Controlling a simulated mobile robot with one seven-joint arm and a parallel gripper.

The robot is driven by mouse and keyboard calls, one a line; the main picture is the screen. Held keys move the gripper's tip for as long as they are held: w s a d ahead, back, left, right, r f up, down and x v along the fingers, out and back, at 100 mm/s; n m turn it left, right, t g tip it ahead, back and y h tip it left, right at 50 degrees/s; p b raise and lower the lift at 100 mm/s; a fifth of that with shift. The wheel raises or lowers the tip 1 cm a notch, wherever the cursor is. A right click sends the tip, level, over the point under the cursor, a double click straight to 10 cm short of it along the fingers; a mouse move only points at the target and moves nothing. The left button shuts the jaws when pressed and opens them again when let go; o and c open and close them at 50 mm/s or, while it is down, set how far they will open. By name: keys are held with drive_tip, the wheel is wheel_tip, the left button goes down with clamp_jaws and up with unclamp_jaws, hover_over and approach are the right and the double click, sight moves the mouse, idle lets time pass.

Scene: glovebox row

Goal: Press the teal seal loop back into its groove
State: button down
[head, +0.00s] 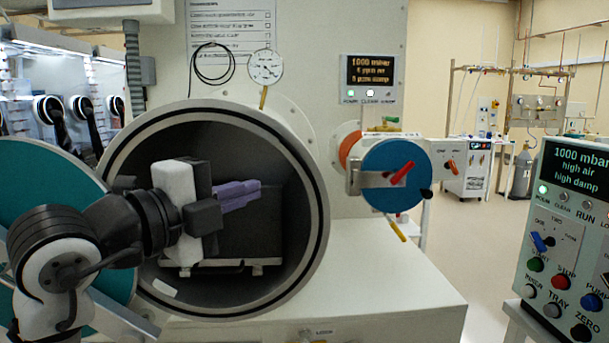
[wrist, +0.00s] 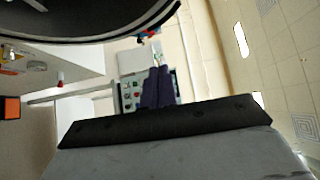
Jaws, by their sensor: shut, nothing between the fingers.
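My gripper (head: 258,188) has purple fingers, shut with nothing between them. It points right across the mouth of the large round port (head: 312,215) in the head view. In the wrist view the closed fingers (wrist: 158,72) point away from the camera, below and apart from the dark curved rim (wrist: 150,25). A dark line runs around the port's grey front rim, and it looks like a groove. I cannot make out a teal loop in either view. My arm and gripper hide part of the rim's left side and the port's inside.
A large teal door (head: 35,165) stands open at the left, behind my arm. A small round blue door (head: 395,165) with a red handle projects right of the port. A control panel (head: 565,210) stands at the right edge. Floor beyond looks clear.

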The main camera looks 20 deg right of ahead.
sight(298, 156)
drive_tip(key=shift+s+d+f, duration=0.1)
drive_tip(key=shift+d, duration=0.05)
drive_tip(key=w+a+p+x, duration=0.1)
drive_tip(key=p+x, duration=0.3)
drive_tip(key=x, duration=0.9)
drive_tip(key=shift+w+a+f, duration=0.15)
drive_tip(key=shift+w, duration=0.5)
